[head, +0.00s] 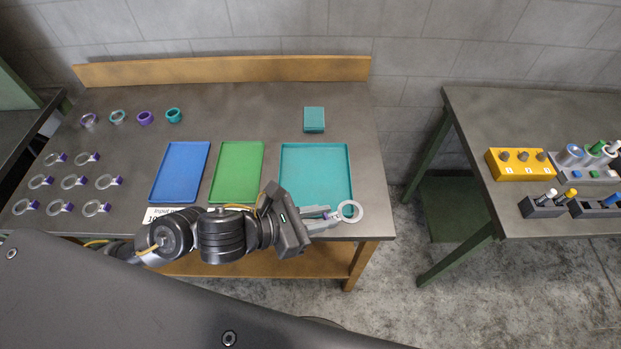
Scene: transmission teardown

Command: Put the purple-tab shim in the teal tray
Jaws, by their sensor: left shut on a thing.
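My left gripper (323,217) is at the front edge of the bench, just in front of the teal tray (352,172). It is shut on a ring-shaped shim (357,204), light grey, with a small purple tab (330,215) at the jaws. The shim is apart from the tray's inside, to the right of the fingers near its front right corner. The teal tray looks empty, though my gripper is close to its front edge. Several similar rings with purple tabs (74,182) lie in rows at the bench's left. My right gripper is not in view.
A blue tray (180,170) and a green tray (237,170) lie left of the teal one, both empty. A teal block (314,120) sits behind. Several small rings (146,118) stand back left. A second table (480,140) at right holds a yellow block (517,170) and tool holders.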

